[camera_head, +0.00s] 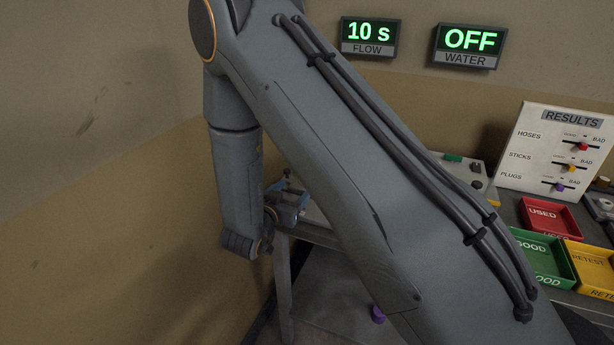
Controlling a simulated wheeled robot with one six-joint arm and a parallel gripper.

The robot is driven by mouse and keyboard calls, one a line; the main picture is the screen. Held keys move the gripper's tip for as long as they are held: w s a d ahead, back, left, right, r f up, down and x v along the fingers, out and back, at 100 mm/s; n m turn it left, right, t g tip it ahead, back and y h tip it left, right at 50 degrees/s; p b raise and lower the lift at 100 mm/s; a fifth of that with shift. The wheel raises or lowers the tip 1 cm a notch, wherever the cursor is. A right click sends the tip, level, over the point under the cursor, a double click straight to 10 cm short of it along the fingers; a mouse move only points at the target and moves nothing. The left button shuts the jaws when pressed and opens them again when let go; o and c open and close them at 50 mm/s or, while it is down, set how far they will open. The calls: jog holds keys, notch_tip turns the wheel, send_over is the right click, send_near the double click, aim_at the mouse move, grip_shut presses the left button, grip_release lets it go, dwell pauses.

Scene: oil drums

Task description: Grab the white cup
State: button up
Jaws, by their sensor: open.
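No white cup can be made out for sure in the head view. My gripper (289,190), small and blue-grey at the end of my bent wrist, is left of centre near the left end of the workbench. It is open, and I see nothing held in it. My own arm crosses the middle of the view and hides much of the bench.
Red (549,215), green (541,262) and yellow (592,268) trays lie on the bench at right, before a white results board (556,150). A purple thing (377,314) is low in the middle. Walls close in at left.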

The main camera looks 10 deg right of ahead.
jog(key=shift+s+h, duration=0.1)
jog(key=shift+h, duration=0.2)
jog(key=shift+d, duration=0.25)
jog(key=p+x, duration=0.1)
jog(key=x, duration=0.1)
jog(key=p+x, duration=0.1)
jog(key=x, duration=0.2)
jog(key=p+x, duration=0.1)
jog(key=x, duration=0.1)
jog(key=shift+w+d+r, duration=0.15)
jog(key=shift+w+r, duration=0.1)
jog(key=c, duration=1.2)
